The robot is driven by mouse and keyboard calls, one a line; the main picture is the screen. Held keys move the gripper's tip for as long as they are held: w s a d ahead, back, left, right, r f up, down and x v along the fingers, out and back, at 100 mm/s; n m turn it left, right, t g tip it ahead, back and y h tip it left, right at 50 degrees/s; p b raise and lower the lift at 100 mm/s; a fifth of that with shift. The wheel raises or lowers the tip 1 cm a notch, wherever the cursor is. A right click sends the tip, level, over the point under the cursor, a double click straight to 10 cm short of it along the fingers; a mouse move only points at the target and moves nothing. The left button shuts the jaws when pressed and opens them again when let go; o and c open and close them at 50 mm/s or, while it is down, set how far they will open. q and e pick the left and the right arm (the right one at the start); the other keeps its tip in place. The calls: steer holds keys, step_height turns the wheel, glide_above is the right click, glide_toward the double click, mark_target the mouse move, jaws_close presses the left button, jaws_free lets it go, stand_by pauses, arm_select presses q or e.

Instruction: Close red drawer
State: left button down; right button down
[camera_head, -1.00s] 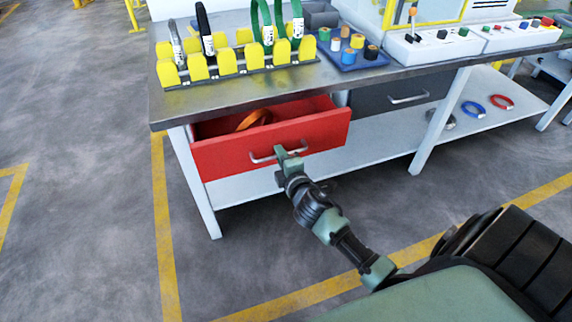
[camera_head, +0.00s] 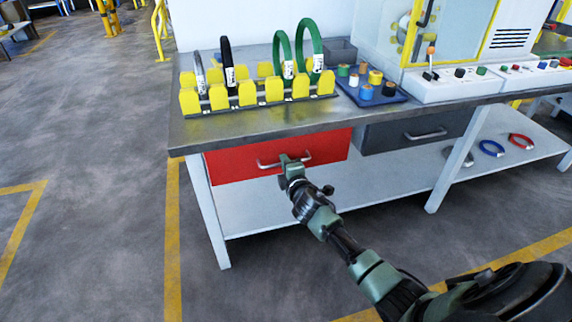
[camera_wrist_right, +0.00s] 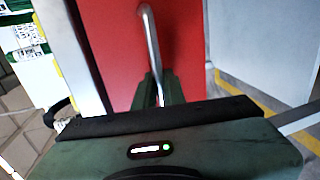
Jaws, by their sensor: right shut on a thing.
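The red drawer (camera_head: 228,163) sits under the left part of the workbench. Its front is about flush below the tabletop edge, and its inside is hidden. In the right wrist view the handle (camera_wrist_right: 150,45) runs down between the fingers of my gripper (camera_wrist_right: 158,92), against the red front (camera_wrist_right: 108,45). My left gripper is not in view.
A grey drawer (camera_head: 385,138) is to the right of the red one. The bench top (camera_head: 225,127) holds a yellow rack (camera_head: 245,97) with coils and a blue tray (camera_head: 385,101) of spools.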

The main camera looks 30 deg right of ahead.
steer(key=shift+w+d+r, duration=0.1)
steer(key=shift+r, duration=0.1)
steer(key=c, duration=1.8)
jaws_free()
